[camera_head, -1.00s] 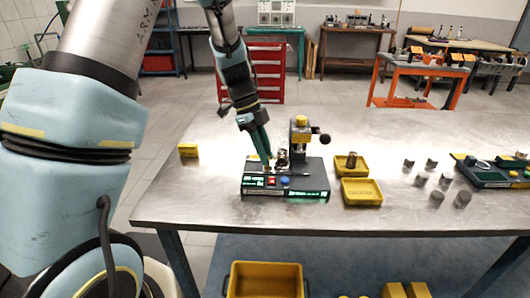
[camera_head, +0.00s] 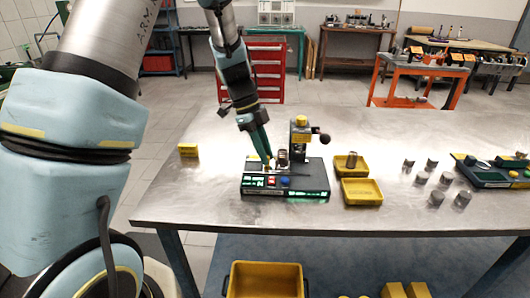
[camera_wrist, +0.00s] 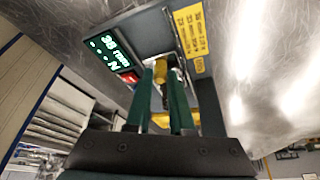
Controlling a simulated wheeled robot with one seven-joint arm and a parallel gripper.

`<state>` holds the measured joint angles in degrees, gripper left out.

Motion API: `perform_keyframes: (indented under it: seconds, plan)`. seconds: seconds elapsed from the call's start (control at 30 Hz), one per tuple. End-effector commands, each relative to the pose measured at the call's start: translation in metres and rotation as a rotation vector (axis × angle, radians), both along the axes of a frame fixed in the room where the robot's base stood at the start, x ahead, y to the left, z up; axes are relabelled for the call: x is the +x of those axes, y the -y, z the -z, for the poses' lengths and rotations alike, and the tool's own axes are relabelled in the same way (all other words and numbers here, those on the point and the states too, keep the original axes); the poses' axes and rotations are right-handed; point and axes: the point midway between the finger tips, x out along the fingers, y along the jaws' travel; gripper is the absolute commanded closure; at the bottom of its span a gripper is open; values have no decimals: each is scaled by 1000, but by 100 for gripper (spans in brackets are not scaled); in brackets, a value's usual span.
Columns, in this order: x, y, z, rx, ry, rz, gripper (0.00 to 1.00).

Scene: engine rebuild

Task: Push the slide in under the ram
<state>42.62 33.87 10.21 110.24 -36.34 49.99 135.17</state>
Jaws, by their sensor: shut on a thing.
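The press (camera_head: 285,185) stands on the steel table with a dark base, a red and a blue button and lit green displays. Its ram column (camera_head: 300,130) has a yellow top and a black knob at the right. A small metal part (camera_head: 283,157) sits on the slide, left of the column. My gripper (camera_head: 268,160) points down at the left end of the press. In the wrist view its green fingers (camera_wrist: 162,75) are shut on the yellow slide handle (camera_wrist: 160,70). The fingers hide much of the slide.
Two yellow trays (camera_head: 362,192) stand right of the press, the rear one holding a metal part (camera_head: 352,160). Several metal cylinders (camera_head: 437,198) stand farther right, near another dark device (camera_head: 490,175). A yellow block (camera_head: 188,150) lies at the left.

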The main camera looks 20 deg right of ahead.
Motion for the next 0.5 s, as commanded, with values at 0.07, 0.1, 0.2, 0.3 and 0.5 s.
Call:
perform_keyframes:
  seconds: [0.07,0.1,0.2,0.3,0.5]
  plan:
    - [-3,5,1,-2,-1,2,100]
    - [-5,11,2,-2,-1,4,100]
    - [-12,28,3,-2,0,5,100]
    - [-18,39,2,-2,2,3,100]
    - [-20,44,0,-1,1,1,100]
